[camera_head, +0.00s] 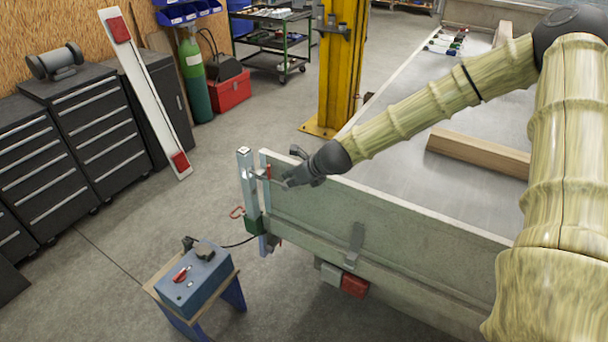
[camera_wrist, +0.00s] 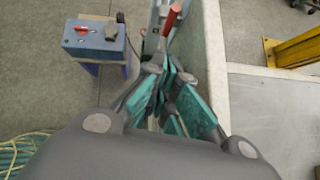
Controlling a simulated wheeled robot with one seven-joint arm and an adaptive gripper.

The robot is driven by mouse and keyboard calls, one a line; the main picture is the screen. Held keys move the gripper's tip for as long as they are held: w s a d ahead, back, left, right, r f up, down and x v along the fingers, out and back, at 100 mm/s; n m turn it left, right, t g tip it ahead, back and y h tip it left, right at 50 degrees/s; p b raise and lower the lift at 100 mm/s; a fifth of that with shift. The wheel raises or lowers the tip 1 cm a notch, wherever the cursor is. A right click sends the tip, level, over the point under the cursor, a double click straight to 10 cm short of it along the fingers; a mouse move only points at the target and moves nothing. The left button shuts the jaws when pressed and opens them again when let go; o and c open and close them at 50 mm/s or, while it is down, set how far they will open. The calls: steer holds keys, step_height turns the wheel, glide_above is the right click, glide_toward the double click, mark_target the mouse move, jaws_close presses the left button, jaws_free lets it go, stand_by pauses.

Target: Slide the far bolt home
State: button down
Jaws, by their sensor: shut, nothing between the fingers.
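The far bolt (camera_head: 267,172) has a red grip and sits at the far top corner of the raised tailgate (camera_head: 370,222), beside the steel corner post (camera_head: 245,185). In the wrist view the red grip (camera_wrist: 173,18) sticks up just past the fingertips. My gripper (camera_head: 289,182) is at the tailgate's top edge, just right of the bolt. In the wrist view its teal-padded fingers (camera_wrist: 170,72) are together with nothing held. The fingers hide the bolt's lower part, and I cannot tell whether they touch it.
A blue control box (camera_head: 196,276) on a small stool stands left of the tailgate, with a cable running to the post. A yellow column (camera_head: 344,65) stands beyond the trailer bed. A timber (camera_head: 478,153) lies on the bed. Open floor lies left of the tailgate.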

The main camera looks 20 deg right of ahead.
steer(key=b+v, duration=0.1)
steer(key=v, duration=0.5)
steer(key=shift+s+d+r, duration=0.15)
steer(key=shift+s+r, duration=0.05)
steer(key=shift+s, duration=0.05)
steer(key=shift+s, duration=0.1)
stand_by(0.5)
steer(key=s+a+f+n+g+h, duration=0.1)
steer(key=s+a+f+n+g, duration=0.1)
steer(key=s+f+n, duration=0.75)
steer(key=s+a+f+n+g+h, duration=0.1)
steer(key=s+a+f+n+g, duration=0.15)
steer(key=s+f+n, duration=0.7)
steer(key=s+a+f+n+g, duration=0.1)
steer(key=s+f+n+g, duration=0.1)
steer(key=s+f+n, duration=0.4)
steer(key=s+a+f+n+g+h+b, duration=0.1)
steer(key=s+a+f+n, duration=0.1)
steer(key=s+f+n, duration=0.4)
steer(key=s+f, duration=0.4)
steer(key=s, duration=0.5)
steer(key=shift+s+a+g+h+b, duration=0.25)
steer(key=shift+s+g+h+b, duration=0.05)
steer(key=shift+s+g, duration=0.1)
steer(key=shift+a+f, duration=0.1)
